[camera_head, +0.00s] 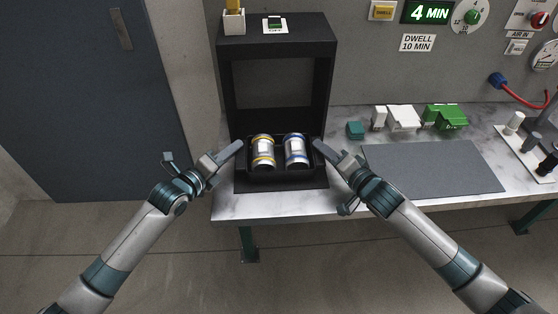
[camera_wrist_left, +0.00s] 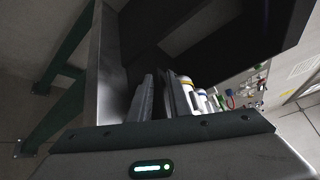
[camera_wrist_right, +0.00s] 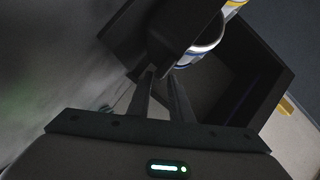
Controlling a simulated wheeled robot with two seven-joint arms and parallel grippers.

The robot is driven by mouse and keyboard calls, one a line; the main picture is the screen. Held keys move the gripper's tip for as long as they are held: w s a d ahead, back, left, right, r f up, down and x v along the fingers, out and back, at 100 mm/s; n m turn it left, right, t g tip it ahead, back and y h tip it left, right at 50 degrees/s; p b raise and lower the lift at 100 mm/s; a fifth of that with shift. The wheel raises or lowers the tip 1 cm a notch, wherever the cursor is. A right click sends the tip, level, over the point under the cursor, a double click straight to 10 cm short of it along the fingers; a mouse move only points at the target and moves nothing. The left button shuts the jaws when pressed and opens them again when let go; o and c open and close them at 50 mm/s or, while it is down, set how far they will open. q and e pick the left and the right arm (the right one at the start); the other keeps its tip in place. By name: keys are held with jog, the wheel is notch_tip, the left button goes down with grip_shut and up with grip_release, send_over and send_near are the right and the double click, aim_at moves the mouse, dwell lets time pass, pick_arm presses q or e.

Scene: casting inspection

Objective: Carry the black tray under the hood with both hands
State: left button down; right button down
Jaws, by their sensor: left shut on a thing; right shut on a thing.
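The black tray (camera_head: 280,174) sits at the front opening of the black hood (camera_head: 322,60), low and close to the hood's base plate; I cannot tell if it touches. It carries two white cans, one with yellow bands (camera_head: 263,151) and one with blue bands (camera_head: 296,150). My left gripper (camera_head: 238,147) is shut on the tray's left side. My right gripper (camera_head: 318,146) is shut on its right side. In the left wrist view the fingers (camera_wrist_left: 157,97) close beside the cans. In the right wrist view the fingers (camera_wrist_right: 160,88) meet the tray's dark edge.
A grey mat (camera_head: 432,168) lies on the bench right of the hood. Behind it stand a teal block (camera_head: 355,130), white parts (camera_head: 403,118) and green parts (camera_head: 446,117). A white rack (camera_head: 524,146) with pegs is at the far right. A switch box (camera_head: 275,26) sits on the hood.

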pick_arm(q)
jog(key=shift+s+d, duration=0.15)
jog(key=shift+d, duration=0.2)
pick_arm(e)
jog(key=shift+s+a, duration=0.1)
jog(key=shift+a, duration=0.25)
pick_arm(q)
jog(key=c, duration=1.7)
grip_release()
jog(key=shift+f, duration=0.1)
pick_arm(e)
jog(key=c, duration=1.6)
grip_release()
jog(key=shift+f, duration=0.1)
jog(key=shift+c, duration=0.2)
pick_arm(q)
jog(key=shift+o, duration=0.3)
jog(key=shift+a, duration=0.15)
pick_arm(e)
jog(key=shift+o, duration=0.3)
jog(key=shift+d, duration=0.15)
pick_arm(q)
jog(key=shift+s+a, duration=0.1)
jog(key=shift+a, duration=0.1)
pick_arm(e)
jog(key=shift+d, duration=0.15)
pick_arm(q)
jog(key=v, duration=1.1)
jog(key=shift+s, duration=0.4)
